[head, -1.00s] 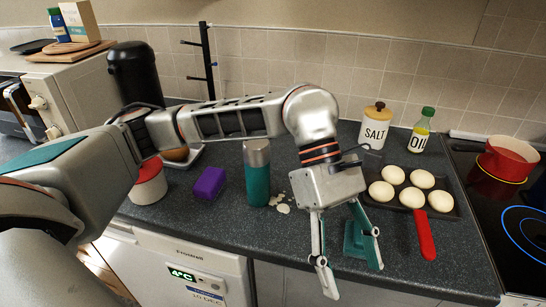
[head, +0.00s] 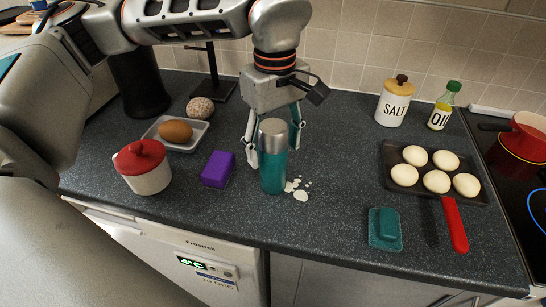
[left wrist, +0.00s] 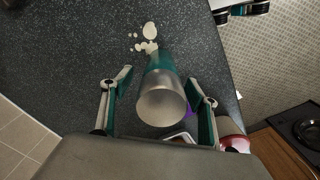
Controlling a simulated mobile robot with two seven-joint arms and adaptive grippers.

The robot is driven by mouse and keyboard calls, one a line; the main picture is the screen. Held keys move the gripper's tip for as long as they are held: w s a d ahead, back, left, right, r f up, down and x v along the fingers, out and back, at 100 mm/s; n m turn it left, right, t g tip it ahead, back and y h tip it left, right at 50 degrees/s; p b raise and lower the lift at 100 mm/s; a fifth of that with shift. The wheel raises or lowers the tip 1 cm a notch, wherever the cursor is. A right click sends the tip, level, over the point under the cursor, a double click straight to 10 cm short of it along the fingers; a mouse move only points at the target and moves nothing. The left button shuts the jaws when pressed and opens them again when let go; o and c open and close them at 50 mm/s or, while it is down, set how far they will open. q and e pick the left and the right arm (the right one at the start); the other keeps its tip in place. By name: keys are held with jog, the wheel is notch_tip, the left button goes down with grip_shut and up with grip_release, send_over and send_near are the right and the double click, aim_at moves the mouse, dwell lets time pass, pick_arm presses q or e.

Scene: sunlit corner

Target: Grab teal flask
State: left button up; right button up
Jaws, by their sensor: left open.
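The teal flask (head: 273,172) with a silver cap stands upright near the counter's front edge. It also shows in the left wrist view (left wrist: 162,98), cap toward the camera. My left gripper (head: 275,148) points down just behind the flask in the head view and is open. In the left wrist view its fingers (left wrist: 160,82) are on either side of the flask, with a visible gap on each side. The flask hides part of the gripper in the head view.
A purple block (head: 218,169) and a red-lidded jar (head: 144,172) stand left of the flask. Pale spots (head: 298,190) lie right of it. A teal dish (head: 384,229) and an egg pan (head: 433,172) with a red handle are farther right. The counter between is clear.

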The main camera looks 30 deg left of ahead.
aim_at(273, 161)
pick_arm(q)
notch_tip(273, 161, down, 4)
jog(key=shift+a+f, duration=0.1)
jog(key=shift+f, duration=0.05)
jog(key=shift+s, duration=0.1)
jog(key=shift+c, duration=0.3)
jog(key=c, duration=1.4)
